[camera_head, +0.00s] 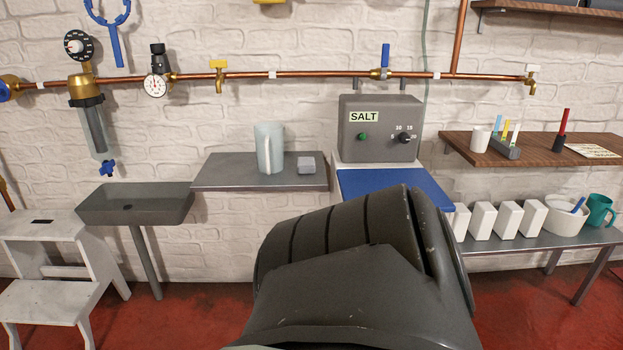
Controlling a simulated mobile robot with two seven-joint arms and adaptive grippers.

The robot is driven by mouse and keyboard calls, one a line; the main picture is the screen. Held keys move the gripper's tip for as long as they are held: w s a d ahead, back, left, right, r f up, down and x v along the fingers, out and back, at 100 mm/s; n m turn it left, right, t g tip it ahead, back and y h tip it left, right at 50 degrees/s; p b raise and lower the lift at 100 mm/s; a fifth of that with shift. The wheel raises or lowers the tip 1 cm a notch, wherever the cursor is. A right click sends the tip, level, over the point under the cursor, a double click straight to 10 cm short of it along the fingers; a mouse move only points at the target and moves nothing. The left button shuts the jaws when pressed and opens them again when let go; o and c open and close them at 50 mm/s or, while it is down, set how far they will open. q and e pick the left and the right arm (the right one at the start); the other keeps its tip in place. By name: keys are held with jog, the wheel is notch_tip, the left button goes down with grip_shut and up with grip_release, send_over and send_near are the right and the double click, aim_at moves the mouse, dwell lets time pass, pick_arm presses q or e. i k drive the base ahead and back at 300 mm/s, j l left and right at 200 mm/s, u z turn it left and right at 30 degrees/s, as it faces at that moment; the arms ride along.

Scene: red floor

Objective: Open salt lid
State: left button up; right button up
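A grey box (380,129) with a SALT label stands against the brick wall, right of centre. It has a green button (363,137) and a black dial (404,137) on its front. Directly in front of and below it is a flat blue panel (385,184) with a white edge, lying level. I cannot tell for certain whether this panel is the salt lid. A large dark grey ribbed part of my own body fills the lower middle and hides what is below the panel. Neither of my grippers is in view.
A grey shelf (220,175) left of the box holds a pitcher (270,148) and a small grey block (306,165). A wooden shelf (535,147) and a lower shelf (530,241) with white blocks stand right. A sink (135,203) and white step stool (50,255) stand left.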

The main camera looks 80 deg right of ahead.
aim_at(353, 183)
jog(key=z, duration=3.05)
jog(key=i+z, duration=0.1)
jog(key=i, duration=0.75)
jog(key=i+u, duration=0.15)
jog(key=z, duration=0.2)
jog(key=i+l, duration=0.05)
